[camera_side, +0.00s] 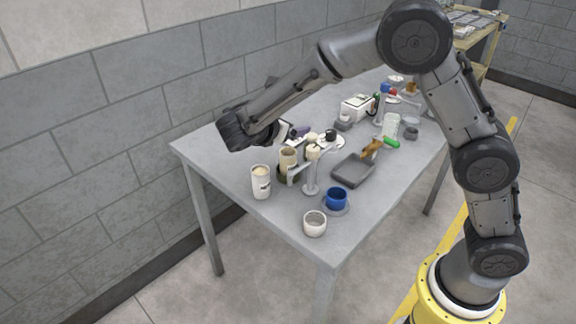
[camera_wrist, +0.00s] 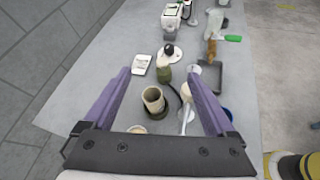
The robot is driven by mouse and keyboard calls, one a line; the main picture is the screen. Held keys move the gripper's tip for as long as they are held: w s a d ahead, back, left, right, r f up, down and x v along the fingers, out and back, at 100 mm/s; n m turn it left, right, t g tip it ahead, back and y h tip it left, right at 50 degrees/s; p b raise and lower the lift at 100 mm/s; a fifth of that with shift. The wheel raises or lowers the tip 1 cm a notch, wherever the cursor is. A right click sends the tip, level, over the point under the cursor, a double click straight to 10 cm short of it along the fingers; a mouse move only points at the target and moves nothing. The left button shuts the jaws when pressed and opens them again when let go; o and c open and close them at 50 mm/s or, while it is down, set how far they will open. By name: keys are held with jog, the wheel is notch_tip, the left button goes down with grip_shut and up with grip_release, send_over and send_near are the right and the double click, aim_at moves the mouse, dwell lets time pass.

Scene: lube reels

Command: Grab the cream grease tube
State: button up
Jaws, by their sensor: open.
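A cream, open-topped tube (camera_wrist: 153,97), which looks like the grease tube, stands upright in a dark round holder (camera_wrist: 157,112). In the side view the same tube (camera_side: 288,160) stands near the table's left end, beside a grey post stand. My gripper (camera_wrist: 157,72) is open, with its purple fingers wide apart. In the wrist view the tube shows between the fingers, nearer the left one. In the side view my gripper (camera_side: 300,136) is over the table just above and behind the tube; its fingers are mostly hidden by my wrist. Nothing is held.
A white cup with a cream top (camera_side: 261,182) stands left of the tube. A grey post stand (camera_side: 311,186), blue cup (camera_side: 336,198), small white cup (camera_side: 314,223) and dark tray (camera_side: 353,170) are to the right. The table's left corner is bare.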

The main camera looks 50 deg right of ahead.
jog(key=w+a+f+n, duration=0.1)
jog(key=a+f+n, duration=0.2)
jog(key=a+f, duration=0.5)
send_near(290, 151)
jog(key=d+f, duration=0.2)
jog(key=shift+t, duration=0.6)
jog(key=shift+r+x, duration=0.2)
jog(key=shift+x, duration=1.15)
jog(key=shift+r+x, duration=0.2)
jog(key=shift+x, duration=1.1)
jog(key=shift+d, duration=0.2)
jog(key=c, duration=1.4)
